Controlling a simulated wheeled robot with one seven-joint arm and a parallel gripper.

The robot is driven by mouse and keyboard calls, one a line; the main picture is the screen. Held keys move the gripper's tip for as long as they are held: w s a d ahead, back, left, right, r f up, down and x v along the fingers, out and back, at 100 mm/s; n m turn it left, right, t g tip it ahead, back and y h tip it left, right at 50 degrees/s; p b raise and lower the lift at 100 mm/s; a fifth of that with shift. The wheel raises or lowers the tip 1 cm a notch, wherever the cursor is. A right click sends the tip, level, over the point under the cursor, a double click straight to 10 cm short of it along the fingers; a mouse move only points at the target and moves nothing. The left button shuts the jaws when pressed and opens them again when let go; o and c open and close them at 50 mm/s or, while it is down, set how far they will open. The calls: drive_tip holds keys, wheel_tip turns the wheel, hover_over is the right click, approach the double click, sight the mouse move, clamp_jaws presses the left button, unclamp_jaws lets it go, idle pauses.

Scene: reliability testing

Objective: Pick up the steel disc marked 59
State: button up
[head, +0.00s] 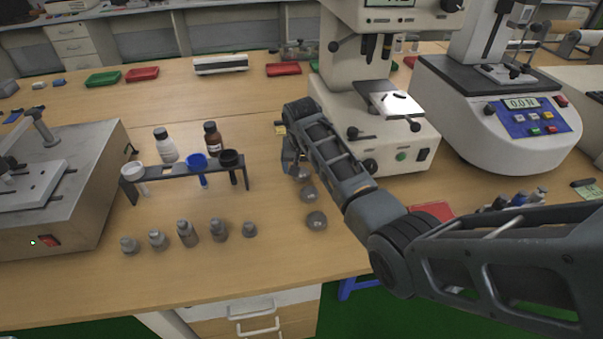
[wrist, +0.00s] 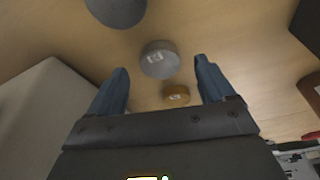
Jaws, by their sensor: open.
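My gripper (wrist: 161,65) is open in the wrist view, with its two blue-grey fingers apart and nothing held. A grey steel disc (wrist: 160,62) with a pale label shows between the fingertips; the number is too small to read. A brass-coloured disc (wrist: 176,95) with a label lies lower, also between the fingers. A darker round disc (wrist: 115,8) is cut off at the top. In the head view my gripper (head: 290,165) hangs at the back end of a row of grey discs, the front one (head: 316,221) and middle one (head: 308,194) clear of it. I cannot tell which is marked 59.
A rack (head: 190,174) with coloured cups and several grey weights (head: 188,233) stand to the left. A white microscope-like instrument (head: 380,130) stands close right of my gripper. A red pad (head: 432,211) lies beyond my forearm. Bare wood lies around the discs.

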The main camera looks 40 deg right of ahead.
drive_tip(key=shift+x, duration=1)
drive_tip(key=shift+w, duration=0.1)
drive_tip(key=c, duration=1.3)
